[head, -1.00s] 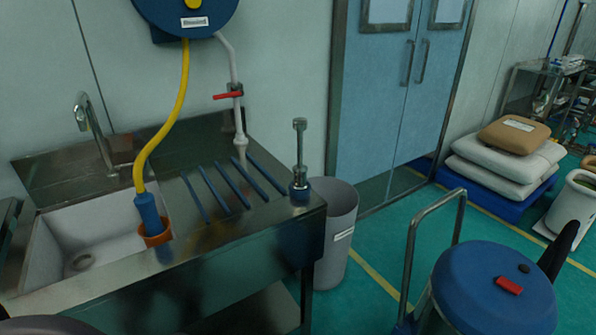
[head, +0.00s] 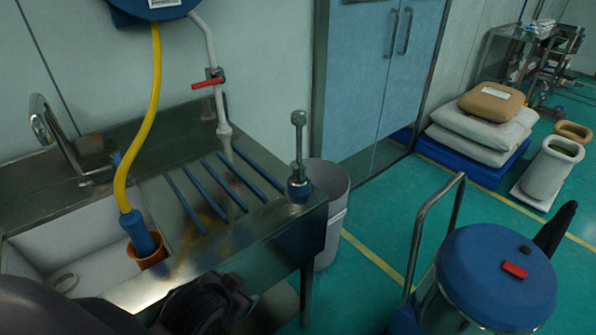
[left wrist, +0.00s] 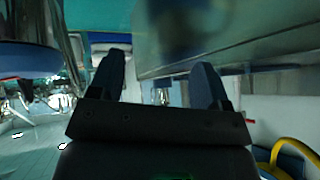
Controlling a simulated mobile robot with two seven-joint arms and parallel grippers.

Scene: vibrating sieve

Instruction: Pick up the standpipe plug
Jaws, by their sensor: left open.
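An upright metal rod with a knobbed top and blue base (head: 298,160), which looks like the standpipe plug, stands on the right front corner of the steel sink unit's drainboard (head: 262,232). My left gripper (head: 215,298) is dark and partly cut off at the bottom of the head view, in front of the sink unit's front edge. It is apart from the rod, to its lower left. In the left wrist view the left gripper's two fingers (left wrist: 158,78) are spread with nothing between them. The rod cannot be made out there. My right gripper is not in view.
Blue bars (head: 215,190) lie on the drainboard. A grey bin (head: 328,235) stands right of the unit. A blue-lidded drum (head: 490,280) stands at front right.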

